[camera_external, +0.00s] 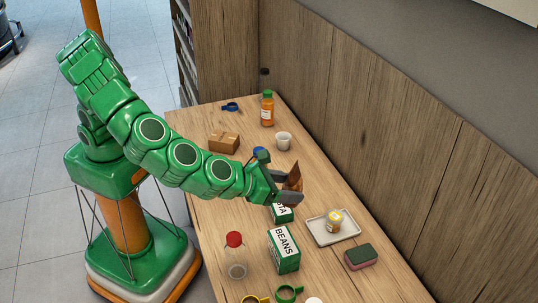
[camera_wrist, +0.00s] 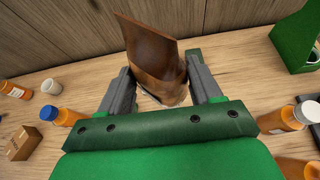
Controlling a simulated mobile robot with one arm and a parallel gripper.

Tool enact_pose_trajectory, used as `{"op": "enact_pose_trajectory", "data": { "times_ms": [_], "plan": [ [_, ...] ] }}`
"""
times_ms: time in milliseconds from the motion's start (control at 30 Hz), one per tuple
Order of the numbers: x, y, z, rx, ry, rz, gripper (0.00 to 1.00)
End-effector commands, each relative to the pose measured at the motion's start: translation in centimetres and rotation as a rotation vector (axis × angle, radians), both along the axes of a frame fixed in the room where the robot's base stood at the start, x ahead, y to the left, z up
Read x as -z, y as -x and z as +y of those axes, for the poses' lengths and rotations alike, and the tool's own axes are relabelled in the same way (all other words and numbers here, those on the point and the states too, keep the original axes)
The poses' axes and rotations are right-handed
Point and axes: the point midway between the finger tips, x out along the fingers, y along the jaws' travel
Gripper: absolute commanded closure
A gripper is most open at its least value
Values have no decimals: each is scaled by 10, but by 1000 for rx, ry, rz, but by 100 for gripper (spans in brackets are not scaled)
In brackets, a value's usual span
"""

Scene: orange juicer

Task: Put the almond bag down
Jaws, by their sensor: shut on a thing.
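The almond bag is a brown pouch (camera_wrist: 152,58), upright and slightly tilted in the wrist view. It also shows as a small brown shape in the external view (camera_external: 294,178). My gripper (camera_wrist: 160,88) is shut on the almond bag, with one grey finger on each side of it. In the external view my gripper (camera_external: 287,190) is over the middle of the wooden table (camera_external: 222,205), behind the green pasta box (camera_external: 282,213). The lower end of the bag is mostly hidden by my gripper, so I cannot tell whether it touches the table.
A beans box (camera_external: 284,250), a jar with a red lid (camera_external: 236,256), a tray (camera_external: 322,238) holding a small jar (camera_external: 334,222), and a sponge (camera_external: 361,257) stand at the front. A cardboard box (camera_external: 224,142), white cup (camera_external: 284,141) and orange bottle (camera_external: 267,112) stand farther back.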

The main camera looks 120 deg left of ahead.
Motion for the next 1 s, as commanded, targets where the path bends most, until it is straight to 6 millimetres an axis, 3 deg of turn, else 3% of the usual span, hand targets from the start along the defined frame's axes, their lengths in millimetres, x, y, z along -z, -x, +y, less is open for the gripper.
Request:
{"op": "enact_pose_trajectory", "data": {
  "times_ms": [67, 633, 867, 1000],
  "plan": [
    [3, -5, -10, 20, -1, 1, 67],
    [95, -4, -7, 14, -3, 3, 67],
    [111, -6, -8, 14, -1, 0, 67],
    [118, -17, -9, 14, 2, 1, 67]
  ]
}}
